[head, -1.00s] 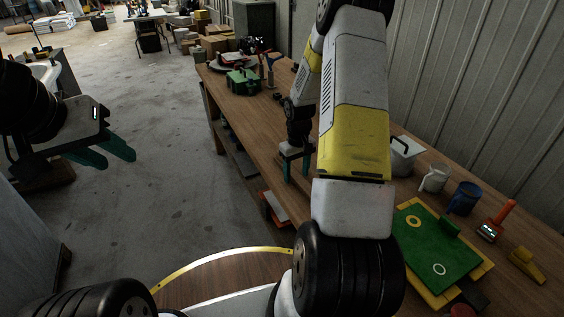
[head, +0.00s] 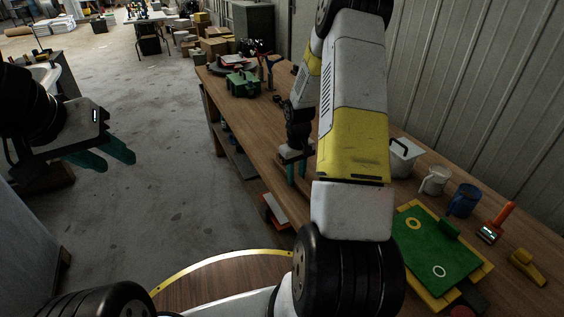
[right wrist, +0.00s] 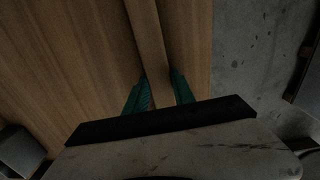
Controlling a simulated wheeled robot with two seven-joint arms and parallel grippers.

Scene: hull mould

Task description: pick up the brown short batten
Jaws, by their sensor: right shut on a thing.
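The brown short batten (right wrist: 148,45) is a narrow wooden strip, close in colour to the bench top. In the right wrist view it runs from the top edge down between the two green fingers of my right gripper (right wrist: 160,92), which is shut on it. In the head view my right gripper (head: 297,170) is low at the bench's near edge, and the batten is not clearly visible there. My left gripper (head: 117,157) is in the air over the floor at the left, its green fingers apart and empty.
The wooden bench (head: 240,118) holds a green case (head: 243,84), a white lidded container (head: 403,158), a white mug (head: 434,181), a blue mug (head: 463,200) and a green board with yellow edges (head: 435,250). A corrugated wall stands behind.

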